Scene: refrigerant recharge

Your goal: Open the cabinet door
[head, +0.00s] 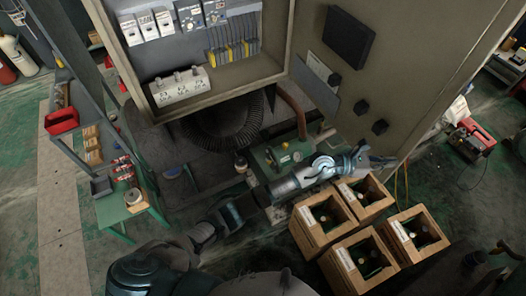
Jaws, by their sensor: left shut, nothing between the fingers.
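The beige cabinet (276,72) fills the top of the head view. Its front is uncovered on the left, showing breakers, a white terminal block and yellow-tipped wires inside. The cabinet door (425,65) stands swung out to the right, with a black box and dark knobs on its face. My left arm reaches up from the bottom to the right. My left gripper (384,161) is shut and empty at the lower edge of the door, close to it; I cannot tell whether they touch. My right gripper is not in view.
Several wooden crates (308,233) with bottles stand on the floor below my left gripper. A green-topped shelf rack (113,208) with a red bin (62,121) stands at left. A red machine (472,138) is at far right. Green floor is open at lower left.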

